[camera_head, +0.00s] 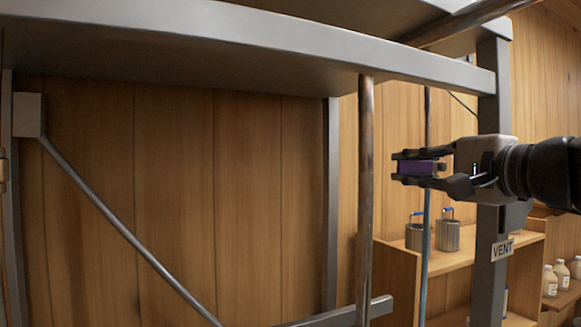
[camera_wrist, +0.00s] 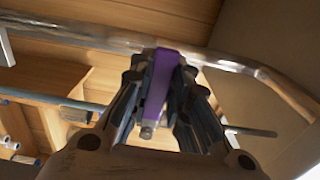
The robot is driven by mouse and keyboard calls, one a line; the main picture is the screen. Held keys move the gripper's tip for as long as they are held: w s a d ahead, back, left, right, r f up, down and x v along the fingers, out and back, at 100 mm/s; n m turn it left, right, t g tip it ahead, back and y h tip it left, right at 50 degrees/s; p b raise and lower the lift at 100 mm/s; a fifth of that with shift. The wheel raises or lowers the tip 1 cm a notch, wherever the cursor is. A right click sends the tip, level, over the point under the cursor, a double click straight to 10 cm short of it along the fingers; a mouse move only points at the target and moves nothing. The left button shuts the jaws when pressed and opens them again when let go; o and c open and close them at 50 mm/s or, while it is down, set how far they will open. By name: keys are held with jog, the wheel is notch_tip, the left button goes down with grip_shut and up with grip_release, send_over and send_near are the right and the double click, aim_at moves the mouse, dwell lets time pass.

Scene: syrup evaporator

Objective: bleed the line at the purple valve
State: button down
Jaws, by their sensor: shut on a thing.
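The purple valve handle (camera_head: 418,168) shows at the right of the head view, between the fingers of my gripper (camera_head: 420,168). My gripper reaches in from the right and is shut on the handle. In the wrist view the purple handle (camera_wrist: 159,85) lies lengthwise between the two dark fingers (camera_wrist: 158,100), with a small metal stub at its near end. A metal pipe (camera_wrist: 95,38) runs behind the handle there. The valve body is mostly hidden by the fingers.
A grey steel frame (camera_head: 200,50) spans the top, with a post (camera_head: 487,240) bearing a VENT label (camera_head: 502,249) below my gripper. A vertical pipe (camera_head: 364,190) stands left of it. Wooden shelves (camera_head: 450,262) behind hold metal cans (camera_head: 447,234) and bottles (camera_head: 562,275).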

jog(key=c, duration=1.5)
grip_release()
